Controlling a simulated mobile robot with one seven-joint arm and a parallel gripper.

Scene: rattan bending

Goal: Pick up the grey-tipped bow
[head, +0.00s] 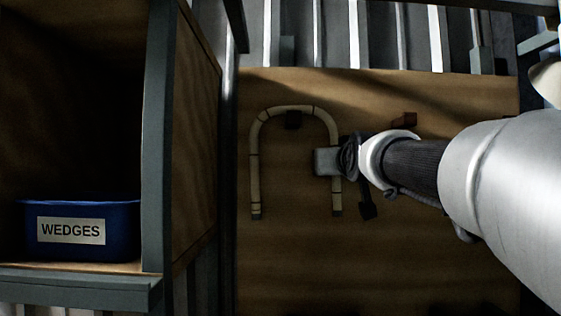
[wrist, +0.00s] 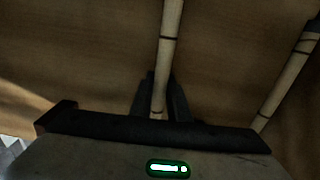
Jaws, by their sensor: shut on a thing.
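The grey-tipped bow (head: 254,165) is a pale rattan U with dark bands, its bend at the top and two legs hanging down, with grey-dark tips at the lower ends. It is in front of the wooden board in the head view. My gripper (head: 337,162) is at its right leg, shut on it. In the wrist view the held leg (wrist: 168,50) runs down between my gripper's dark fingers (wrist: 160,100), and the other leg (wrist: 290,80) is at the right. Where the gripper covers the leg, the rattan is hidden.
At the left, a cabinet (head: 197,130) holds a blue bin (head: 120,222) labelled WEDGES. The lower board is clear.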

